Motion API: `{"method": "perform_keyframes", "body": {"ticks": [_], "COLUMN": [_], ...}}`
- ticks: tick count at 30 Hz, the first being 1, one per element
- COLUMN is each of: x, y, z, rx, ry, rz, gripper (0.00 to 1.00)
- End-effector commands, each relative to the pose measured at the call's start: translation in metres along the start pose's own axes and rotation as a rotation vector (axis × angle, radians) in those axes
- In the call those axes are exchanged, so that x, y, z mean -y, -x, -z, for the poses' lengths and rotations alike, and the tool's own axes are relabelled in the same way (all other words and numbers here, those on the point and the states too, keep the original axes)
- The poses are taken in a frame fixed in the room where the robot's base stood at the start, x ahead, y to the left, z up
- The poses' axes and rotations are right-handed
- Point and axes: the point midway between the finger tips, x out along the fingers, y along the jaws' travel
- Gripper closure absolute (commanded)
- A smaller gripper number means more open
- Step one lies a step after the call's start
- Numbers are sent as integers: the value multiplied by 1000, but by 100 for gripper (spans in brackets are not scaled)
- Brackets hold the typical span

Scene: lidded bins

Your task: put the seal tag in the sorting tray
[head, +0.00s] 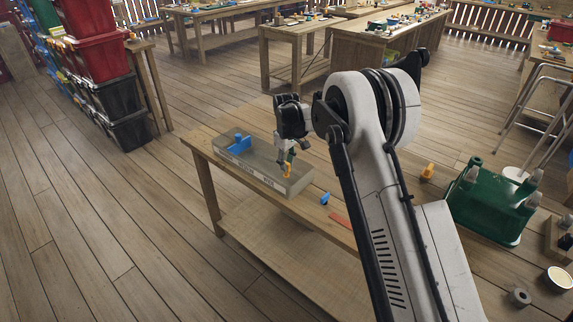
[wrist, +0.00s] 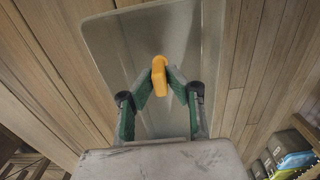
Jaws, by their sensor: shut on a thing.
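My gripper (head: 287,165) is shut on a small orange piece, which I take to be the seal tag (head: 286,172). The tag also shows between the fingertips in the wrist view (wrist: 159,76). The long grey sorting tray (head: 252,173) lies on the bench, with markings on its front side. My gripper and the tag are over the tray's right part in the head view. The tray also fills the space behind the tag in the wrist view (wrist: 105,42). I cannot tell whether the tag touches the tray floor.
A blue piece (head: 240,144) is in the tray's left part. A small blue piece (head: 325,198) and a red strip (head: 340,220) lie on the bench right of the tray. Further right are an orange piece (head: 427,172) and a green bin (head: 490,205).

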Motion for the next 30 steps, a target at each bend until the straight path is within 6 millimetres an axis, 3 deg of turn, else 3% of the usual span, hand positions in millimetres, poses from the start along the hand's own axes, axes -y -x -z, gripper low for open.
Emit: {"method": "perform_keyframes", "body": {"ticks": [1, 2, 6, 20, 30], "x": [0, 0, 0, 0, 0], "y": [0, 0, 1, 12, 74], "z": [0, 0, 0, 0, 0], "rx": [0, 0, 0, 0, 0], "ry": [0, 0, 0, 0, 0], "rz": [0, 0, 0, 0, 0], "gripper": [100, 86, 68, 68, 68]}}
